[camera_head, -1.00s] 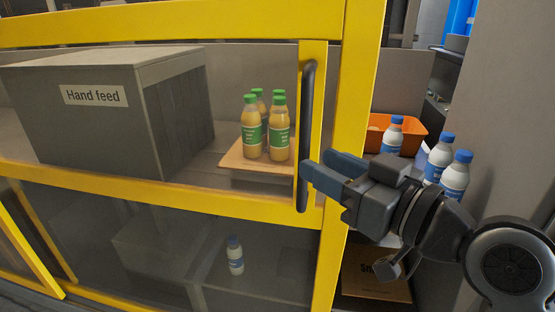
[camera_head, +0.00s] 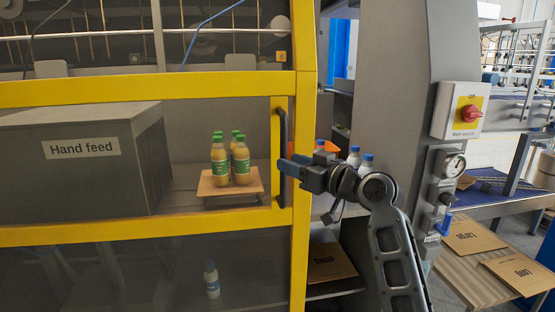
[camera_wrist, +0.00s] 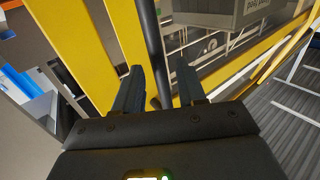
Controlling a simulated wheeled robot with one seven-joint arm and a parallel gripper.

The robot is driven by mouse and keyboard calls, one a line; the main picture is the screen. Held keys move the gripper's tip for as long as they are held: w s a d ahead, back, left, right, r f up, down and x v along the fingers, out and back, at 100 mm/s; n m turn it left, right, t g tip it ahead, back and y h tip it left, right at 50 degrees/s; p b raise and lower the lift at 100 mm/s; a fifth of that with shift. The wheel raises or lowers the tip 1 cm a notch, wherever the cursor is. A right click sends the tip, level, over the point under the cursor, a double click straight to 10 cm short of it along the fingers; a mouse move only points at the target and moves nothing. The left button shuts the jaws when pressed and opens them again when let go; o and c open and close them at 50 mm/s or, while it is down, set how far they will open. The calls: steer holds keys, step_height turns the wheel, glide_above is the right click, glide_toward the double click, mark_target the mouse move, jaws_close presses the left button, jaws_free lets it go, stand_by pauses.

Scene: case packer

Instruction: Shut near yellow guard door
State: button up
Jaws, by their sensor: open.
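The yellow guard door (camera_head: 150,234) has a clear panel and a dark upright handle (camera_head: 283,150) near its right edge. That edge stands close beside the yellow frame post (camera_head: 303,150); I cannot tell whether a narrow gap is left. My gripper (camera_head: 284,165) is at the handle's middle, reaching in from the right. In the wrist view, the handle (camera_wrist: 154,50) passes between the two spread fingers of my gripper (camera_wrist: 158,88). The fingers are open around it; any contact is unclear.
Behind the panel are a grey Hand feed box (camera_head: 80,160) and green-capped bottles (camera_head: 219,160) on a wooden board (camera_head: 230,190). Right of the post are blue-capped bottles (camera_head: 354,156), a grey column (camera_head: 385,80), a red switch (camera_head: 468,112) and a table with cardboard (camera_head: 470,237).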

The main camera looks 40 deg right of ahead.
steer(key=shift+w, duration=1.9)
steer(key=shift+d, duration=0.1)
steer(key=shift+c, duration=0.5)
jaws_close()
